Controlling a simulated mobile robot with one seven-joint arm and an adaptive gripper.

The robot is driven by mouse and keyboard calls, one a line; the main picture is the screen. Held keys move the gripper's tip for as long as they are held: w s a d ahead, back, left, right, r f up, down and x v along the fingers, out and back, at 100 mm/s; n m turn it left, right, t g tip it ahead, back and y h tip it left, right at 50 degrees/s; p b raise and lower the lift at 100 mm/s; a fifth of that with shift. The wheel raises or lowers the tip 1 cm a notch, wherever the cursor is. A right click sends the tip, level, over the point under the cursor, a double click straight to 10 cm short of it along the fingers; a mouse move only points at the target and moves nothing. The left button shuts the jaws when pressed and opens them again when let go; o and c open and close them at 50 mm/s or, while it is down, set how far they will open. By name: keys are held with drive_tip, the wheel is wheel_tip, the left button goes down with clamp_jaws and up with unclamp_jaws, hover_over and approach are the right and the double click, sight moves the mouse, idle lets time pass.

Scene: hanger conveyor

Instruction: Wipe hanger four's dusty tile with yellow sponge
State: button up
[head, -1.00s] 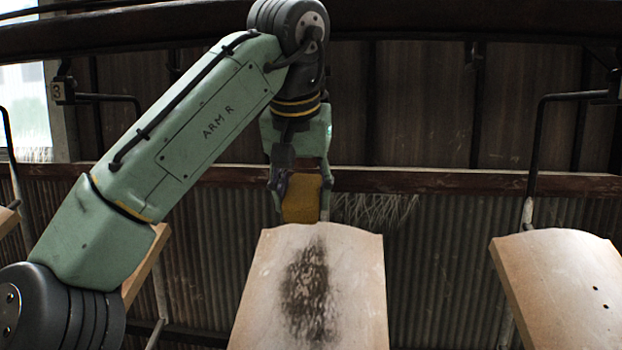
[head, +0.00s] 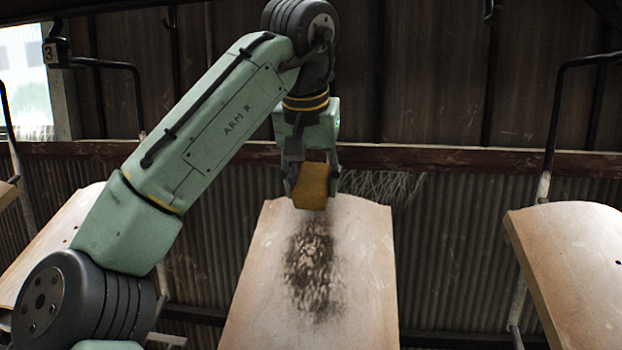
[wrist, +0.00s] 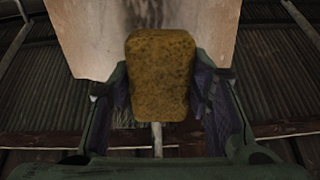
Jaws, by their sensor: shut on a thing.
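The yellow sponge (head: 312,187) is held between the fingers of my gripper (head: 311,180), at the top edge of the middle tile. In the wrist view the sponge (wrist: 160,78) sits between the two fingers of my gripper (wrist: 162,92) and covers part of the tile (wrist: 85,40). The pale tan tile (head: 262,290) hangs tilted, with a dark, streaky dust patch (head: 313,265) down its upper middle, just below the sponge. I cannot tell whether the sponge touches the tile. No number four shows on its hanger.
Another tile (head: 575,265) hangs at the right from a bent dark rod (head: 556,120). A tile (head: 50,245) hangs at the left, partly behind my arm. Corrugated wall (head: 450,240) stands behind.

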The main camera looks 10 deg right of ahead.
drive_tip(key=shift+x, duration=1.1)
idle(0.6)
drive_tip(key=shift+s+a+f+b, duration=0.15)
drive_tip(key=shift+s+f+b, duration=0.15)
drive_tip(key=shift+b, duration=0.25)
drive_tip(key=shift+s+a+f+b, duration=0.25)
drive_tip(key=shift+s+f+b, duration=0.05)
drive_tip(key=shift+s, duration=0.35)
drive_tip(key=shift+s+a+f+b, duration=0.25)
drive_tip(key=shift+s+a, duration=0.05)
drive_tip(key=shift+s, duration=0.35)
